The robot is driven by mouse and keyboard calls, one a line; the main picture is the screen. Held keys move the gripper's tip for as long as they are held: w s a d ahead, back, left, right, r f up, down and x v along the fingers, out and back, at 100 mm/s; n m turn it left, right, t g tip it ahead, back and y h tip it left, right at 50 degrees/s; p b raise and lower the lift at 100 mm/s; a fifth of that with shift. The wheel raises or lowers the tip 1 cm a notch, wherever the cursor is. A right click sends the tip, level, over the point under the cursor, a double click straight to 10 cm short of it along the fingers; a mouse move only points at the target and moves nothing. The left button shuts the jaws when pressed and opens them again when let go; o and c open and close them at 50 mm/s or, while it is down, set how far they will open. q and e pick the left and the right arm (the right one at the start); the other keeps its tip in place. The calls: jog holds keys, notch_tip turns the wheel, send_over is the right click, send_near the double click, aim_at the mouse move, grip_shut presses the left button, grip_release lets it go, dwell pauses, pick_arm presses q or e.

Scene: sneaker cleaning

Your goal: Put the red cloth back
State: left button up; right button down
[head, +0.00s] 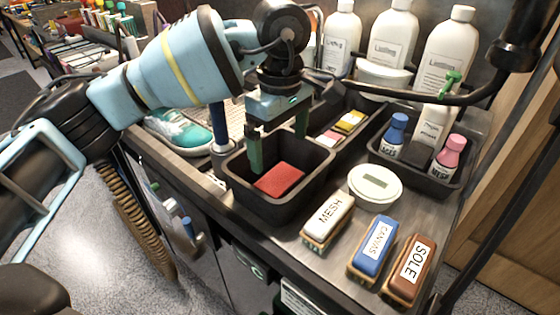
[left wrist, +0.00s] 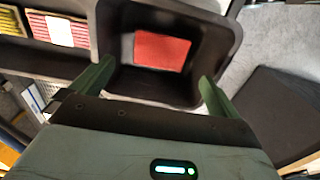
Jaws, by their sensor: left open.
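The red cloth (head: 279,179) lies flat on the floor of a black square bin (head: 318,157) on the metal bench. In the left wrist view the cloth (left wrist: 161,52) shows near the middle of the bin (left wrist: 228,38), between and beyond my fingers. My left gripper (head: 279,152) is open, pointing down over the bin, with green fingers spread apart. One finger appears to reach down inside the bin near the cloth. Nothing is held between the fingers. The left gripper also shows in the wrist view (left wrist: 150,88). My right gripper is not seen.
Brushes labelled MESH (head: 330,213), CANVAS (head: 374,248) and SOLE (head: 410,268) lie in front of the bin at right. A round white dish (head: 375,184) is beside it. A black tray (head: 462,180) holds bottles. A teal sneaker (head: 178,130) lies left.

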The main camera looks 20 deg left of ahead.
pick_arm(q)
jog(key=shift+r, duration=1.5)
